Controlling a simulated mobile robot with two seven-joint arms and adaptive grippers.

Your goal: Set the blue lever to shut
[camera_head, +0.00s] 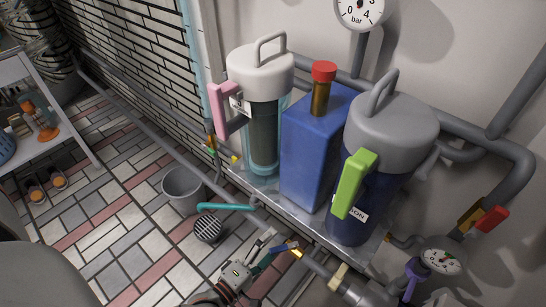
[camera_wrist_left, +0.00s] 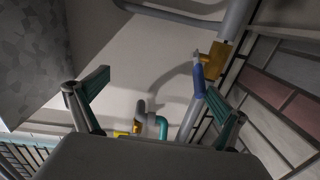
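The blue lever (camera_wrist_left: 198,86) sits on a brass valve (camera_wrist_left: 213,62) on a grey pipe. In the wrist view it runs down from the valve towards the right finger of my left gripper (camera_wrist_left: 172,84), whose teal-padded fingers are wide apart. The lever overlaps that finger; I cannot tell whether they touch. In the head view my left gripper (camera_head: 262,255) is at the bottom middle, just left of the brass valve (camera_head: 294,249). The lever is small and partly hidden there. My right gripper is out of view.
A white-capped filter (camera_head: 261,72), a blue box (camera_head: 310,145) and a grey-capped filter (camera_head: 390,130) stand on a metal shelf. A teal lever (camera_head: 227,207), purple lever (camera_head: 415,270) and red lever (camera_head: 491,219) are nearby. A grey bucket (camera_head: 183,186) stands on the tiled floor.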

